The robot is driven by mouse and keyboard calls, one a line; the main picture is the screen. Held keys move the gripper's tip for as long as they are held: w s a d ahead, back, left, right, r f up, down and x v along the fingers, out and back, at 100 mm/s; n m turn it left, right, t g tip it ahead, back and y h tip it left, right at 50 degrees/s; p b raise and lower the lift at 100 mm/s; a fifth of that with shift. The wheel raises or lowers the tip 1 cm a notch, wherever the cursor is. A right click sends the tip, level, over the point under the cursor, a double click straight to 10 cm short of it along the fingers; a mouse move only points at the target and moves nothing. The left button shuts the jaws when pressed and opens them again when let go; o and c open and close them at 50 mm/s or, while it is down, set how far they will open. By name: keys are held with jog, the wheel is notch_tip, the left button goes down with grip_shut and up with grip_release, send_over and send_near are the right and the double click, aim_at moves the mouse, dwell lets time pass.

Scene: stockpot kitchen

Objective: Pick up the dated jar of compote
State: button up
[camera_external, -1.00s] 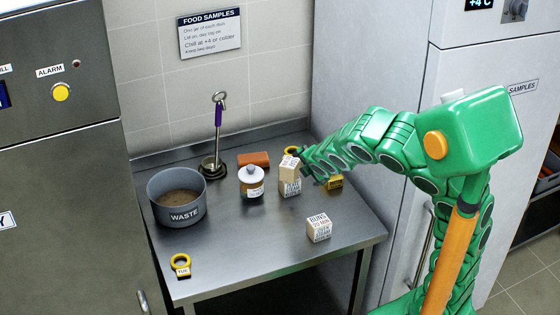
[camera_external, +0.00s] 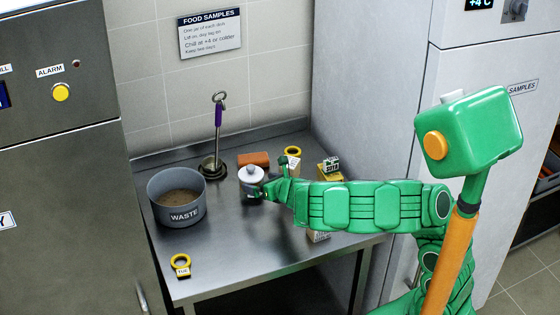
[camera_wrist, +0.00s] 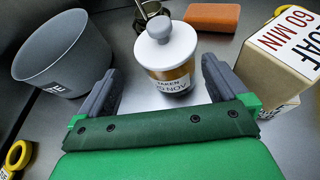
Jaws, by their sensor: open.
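The compote jar (camera_external: 251,177) is a small glass jar with a white knobbed lid, upright on the steel table. In the wrist view the jar (camera_wrist: 168,62) shows amber contents and a white label reading "TAKEN" and a date in "NOV". My gripper (camera_external: 263,190) is at the jar's right side in the external view. In the wrist view my gripper (camera_wrist: 160,70) is open, with one grey finger on each side of the jar's front and visible gaps between fingers and jar. The jar's lower right is hidden by my gripper in the external view.
A grey WASTE pot (camera_external: 178,199) stands left of the jar. A lettered carton (camera_wrist: 283,50) is close to my right finger. An orange-brown block (camera_external: 253,159) and a ladle stand (camera_external: 214,167) are behind. A yellow ring tag (camera_external: 181,265) lies front left.

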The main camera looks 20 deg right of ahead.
jog(key=shift+d+f+n, duration=0.5)
jog(key=shift+f, duration=0.25)
jog(key=shift+w+f, duration=0.15)
jog(key=shift+f, duration=0.05)
jog(key=shift+x, duration=3.65)
jog(key=c, duration=1.1)
